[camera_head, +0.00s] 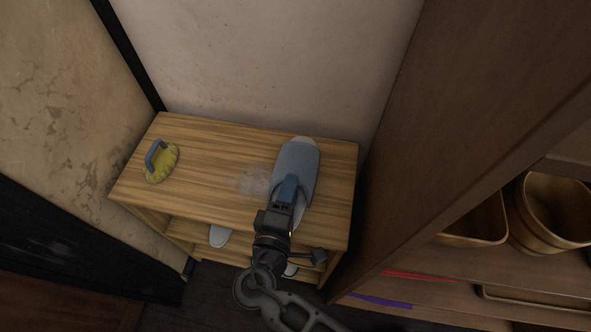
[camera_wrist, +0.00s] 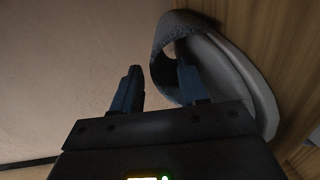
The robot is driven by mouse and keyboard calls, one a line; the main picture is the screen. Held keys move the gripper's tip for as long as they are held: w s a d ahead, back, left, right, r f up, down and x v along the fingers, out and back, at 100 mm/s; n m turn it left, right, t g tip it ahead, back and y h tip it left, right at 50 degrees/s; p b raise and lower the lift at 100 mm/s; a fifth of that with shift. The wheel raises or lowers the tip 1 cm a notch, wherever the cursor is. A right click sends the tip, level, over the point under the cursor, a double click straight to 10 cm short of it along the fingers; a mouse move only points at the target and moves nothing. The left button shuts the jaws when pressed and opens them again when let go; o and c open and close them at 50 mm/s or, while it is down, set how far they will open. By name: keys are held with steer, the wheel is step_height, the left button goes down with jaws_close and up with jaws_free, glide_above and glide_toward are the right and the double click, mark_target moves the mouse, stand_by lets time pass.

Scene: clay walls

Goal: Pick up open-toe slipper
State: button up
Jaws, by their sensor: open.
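The open-toe slipper (camera_head: 299,163) is grey-blue with a pale sole and lies on the right part of the wooden shelf unit's top. My gripper (camera_head: 289,183) is over the slipper, and my arm hides part of it. In the wrist view the slipper (camera_wrist: 228,62) is at the upper right. There my gripper (camera_wrist: 159,69) is open, with its two dark blue fingers apart. The right finger overlaps the slipper's opening, and the left finger is outside its edge. I cannot tell whether either finger touches it.
A yellow scrub brush (camera_head: 161,164) with a blue handle lies on the left of the wooden shelf unit (camera_head: 205,180). A light slipper-like item (camera_head: 219,236) sits on a lower shelf. A brown cabinet (camera_head: 455,110) with wooden tubs (camera_head: 552,212) stands close on the right. Walls border the back and left.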

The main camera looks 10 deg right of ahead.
mark_target(294, 171)
steer(key=x, duration=0.1)
steer(key=p+x, duration=0.1)
steer(key=x, duration=0.2)
steer(key=shift+w+r, duration=0.3)
steer(key=shift+w, duration=0.05)
steer(key=shift+w+d+f, duration=0.1)
steer(key=shift+w+d, duration=0.05)
steer(key=shift+w, duration=0.25)
jaws_close()
